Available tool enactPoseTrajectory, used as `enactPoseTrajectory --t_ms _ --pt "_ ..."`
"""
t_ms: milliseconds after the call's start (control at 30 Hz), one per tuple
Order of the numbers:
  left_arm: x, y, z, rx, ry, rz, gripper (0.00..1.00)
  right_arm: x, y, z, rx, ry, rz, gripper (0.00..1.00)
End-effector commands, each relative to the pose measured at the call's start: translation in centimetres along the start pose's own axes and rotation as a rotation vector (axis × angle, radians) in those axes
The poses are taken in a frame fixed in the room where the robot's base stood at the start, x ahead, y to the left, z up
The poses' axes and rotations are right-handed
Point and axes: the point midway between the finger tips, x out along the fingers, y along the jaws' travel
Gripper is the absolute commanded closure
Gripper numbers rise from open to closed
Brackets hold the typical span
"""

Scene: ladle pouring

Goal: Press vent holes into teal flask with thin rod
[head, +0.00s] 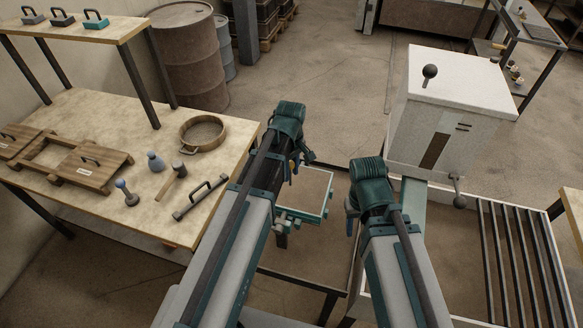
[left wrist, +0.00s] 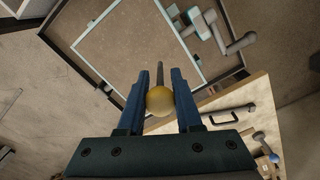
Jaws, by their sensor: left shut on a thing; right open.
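The teal flask (head: 325,204) is a square frame with a teal rim, filled level with brown sand (head: 310,188), on a low stand between my arms. It also shows in the left wrist view as a pale-rimmed frame (left wrist: 96,24). My left gripper (head: 294,168) is over the flask's far left side. In the left wrist view my left gripper (left wrist: 159,76) is shut on the thin rod (left wrist: 160,74), with its yellow ball (left wrist: 160,99) between the fingers. I cannot tell whether the rod's tip touches the sand. My right gripper (head: 351,222) is open and empty, right of the flask.
The workbench (head: 95,115) at left holds a round sieve (head: 205,133), a mallet (head: 172,180), a bar with a handle (head: 200,198) and wooden pattern boards (head: 90,167).

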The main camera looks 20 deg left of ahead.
Motion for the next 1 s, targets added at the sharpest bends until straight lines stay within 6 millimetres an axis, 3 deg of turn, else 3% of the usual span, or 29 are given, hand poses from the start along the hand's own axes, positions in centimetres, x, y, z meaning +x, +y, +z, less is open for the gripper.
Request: enactPoseTrajectory --t_ms 500,1000 --pt "4.7 0.0 0.0 0.0 0.0 0.0 1.0 4.7 -0.4 -0.3 0.001 0.0 0.0 0.5" --pt "4.7 0.0 0.3 0.001 0.0 0.0 1.0 4.7 -0.4 -0.3 0.001 0.0 0.0 0.5"
